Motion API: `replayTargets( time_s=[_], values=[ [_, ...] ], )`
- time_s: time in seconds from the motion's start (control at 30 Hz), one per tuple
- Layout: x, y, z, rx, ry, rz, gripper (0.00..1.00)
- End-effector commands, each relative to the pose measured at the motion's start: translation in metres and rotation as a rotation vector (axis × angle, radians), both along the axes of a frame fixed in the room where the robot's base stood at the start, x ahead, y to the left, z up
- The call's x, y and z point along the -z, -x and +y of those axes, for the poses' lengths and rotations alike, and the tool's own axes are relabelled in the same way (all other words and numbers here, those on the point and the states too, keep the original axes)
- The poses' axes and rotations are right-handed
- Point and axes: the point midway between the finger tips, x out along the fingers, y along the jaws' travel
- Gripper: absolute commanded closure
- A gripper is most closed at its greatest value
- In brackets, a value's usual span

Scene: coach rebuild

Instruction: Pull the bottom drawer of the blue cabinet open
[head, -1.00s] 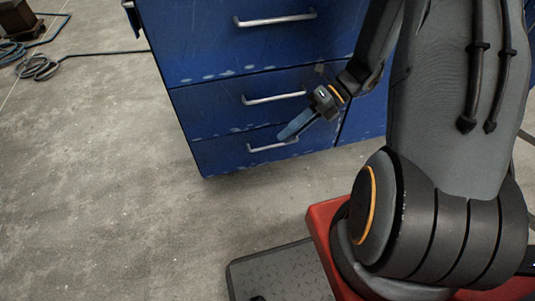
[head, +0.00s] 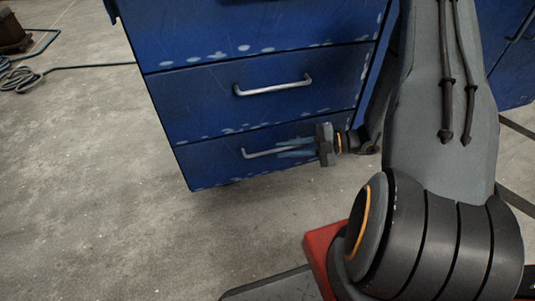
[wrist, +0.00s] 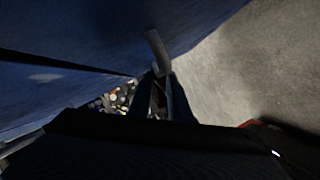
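The blue cabinet (head: 165,104) fills the upper middle of the head view. Its bottom drawer (head: 212,178) carries a pale bar handle (head: 258,154). My gripper (head: 285,148) reaches in from the right, its two fingers around the right part of that handle. In the wrist view the curved end of the handle (wrist: 157,48) runs down between the fingertips (wrist: 162,84), which look closed on it. The wrist view also shows a narrow gap between blue surfaces with small mixed-coloured pieces (wrist: 115,98) in it, so the drawer looks slightly open. The head view does not show the gap clearly.
The drawer above, with its own handle (head: 275,88), looks shut. Bare concrete floor (head: 100,215) lies clear in front and to the left. A cable (head: 85,67) lies on the floor at the back left.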

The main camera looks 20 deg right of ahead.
Motion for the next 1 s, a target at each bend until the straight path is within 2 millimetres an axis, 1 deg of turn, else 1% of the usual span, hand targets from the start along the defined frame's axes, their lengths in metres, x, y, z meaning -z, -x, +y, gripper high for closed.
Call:
replayTargets(
  time_s=[0.03, 0.2, 0.4, 0.73, 0.77, 0.83, 0.87, 1.0],
  values=[
    [0.004, -0.002, 0.009, -0.005, 0.000, 0.001, 0.83],
    [0.010, -0.011, 0.033, -0.006, 0.001, 0.000, 0.83],
    [0.013, -0.017, 0.051, -0.003, 0.001, 0.000, 0.83],
    [0.013, -0.018, 0.054, -0.003, 0.002, -0.001, 0.83],
    [0.013, -0.018, 0.054, -0.003, 0.002, -0.001, 0.86],
    [0.013, -0.018, 0.054, -0.003, 0.002, -0.001, 0.98],
    [0.013, -0.018, 0.054, -0.003, 0.002, -0.001, 1.00],
    [0.013, -0.018, 0.054, -0.003, 0.002, -0.001, 1.00]
  ],
)
